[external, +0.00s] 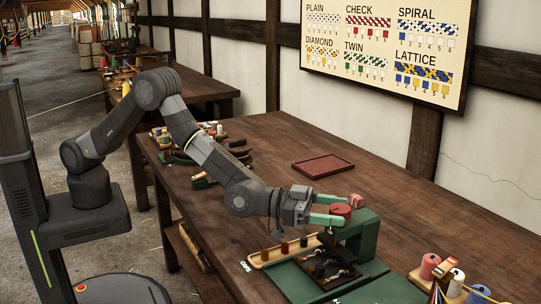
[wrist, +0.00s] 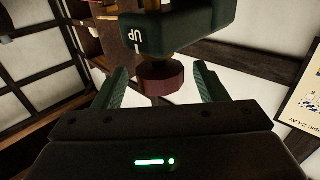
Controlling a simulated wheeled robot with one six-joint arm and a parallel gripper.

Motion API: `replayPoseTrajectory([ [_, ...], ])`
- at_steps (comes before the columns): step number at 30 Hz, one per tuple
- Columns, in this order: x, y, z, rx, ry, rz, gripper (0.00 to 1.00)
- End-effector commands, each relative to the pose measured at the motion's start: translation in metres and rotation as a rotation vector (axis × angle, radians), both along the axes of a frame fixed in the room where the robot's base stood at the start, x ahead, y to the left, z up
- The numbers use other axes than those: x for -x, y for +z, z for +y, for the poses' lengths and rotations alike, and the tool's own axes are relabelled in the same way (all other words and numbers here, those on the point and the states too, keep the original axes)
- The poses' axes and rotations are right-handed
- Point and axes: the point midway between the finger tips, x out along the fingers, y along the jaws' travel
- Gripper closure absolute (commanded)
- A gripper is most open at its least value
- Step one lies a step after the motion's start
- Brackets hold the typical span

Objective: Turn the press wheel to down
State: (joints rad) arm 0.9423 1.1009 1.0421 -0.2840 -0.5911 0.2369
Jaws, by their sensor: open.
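The press wheel (external: 341,210) is a dull red round knob on the green press (external: 366,228) on the bench. My gripper (external: 343,208) is open, its two green fingers on either side of the wheel. In the wrist view the dark red wheel (wrist: 160,76) shows in the gap between the spread fingers (wrist: 160,88), with space visible on both sides. The wheel's own setting is hard to make out.
A wooden rack (external: 262,257) with small caps and a dark tray (external: 313,274) lie close below my gripper. Thread spools (external: 430,265) stand at the right front. An empty red tray (external: 322,165) lies behind, with bare bench around it. A pattern chart (external: 388,48) hangs on the wall.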

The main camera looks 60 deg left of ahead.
Motion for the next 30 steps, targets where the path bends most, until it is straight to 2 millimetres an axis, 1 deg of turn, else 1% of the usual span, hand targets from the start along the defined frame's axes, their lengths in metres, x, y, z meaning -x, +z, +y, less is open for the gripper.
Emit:
replayPoseTrajectory([
  [3,-0.0069,0.0007,-0.0064,0.001,0.000,-0.001,0.34],
  [6,-0.0096,-0.0002,-0.0092,-0.001,0.000,-0.001,0.34],
  [15,-0.0107,-0.0001,-0.0104,-0.001,0.000,-0.001,0.34],
  [16,-0.0107,-0.0001,-0.0104,-0.001,0.000,-0.001,0.36],
  [17,-0.0105,-0.0001,-0.0104,-0.001,0.000,-0.001,0.42],
  [18,-0.0105,-0.0001,-0.0104,-0.001,0.000,-0.001,0.50],
  [20,-0.0105,-0.0001,-0.0104,-0.001,0.000,-0.001,0.62],
  [22,-0.0105,0.0000,-0.0103,-0.001,0.000,-0.001,0.75],
  [23,-0.0105,0.0000,-0.0103,-0.001,0.000,-0.001,0.78],
  [30,-0.0108,-0.0004,-0.0101,-0.001,-0.008,-0.001,0.78],
])
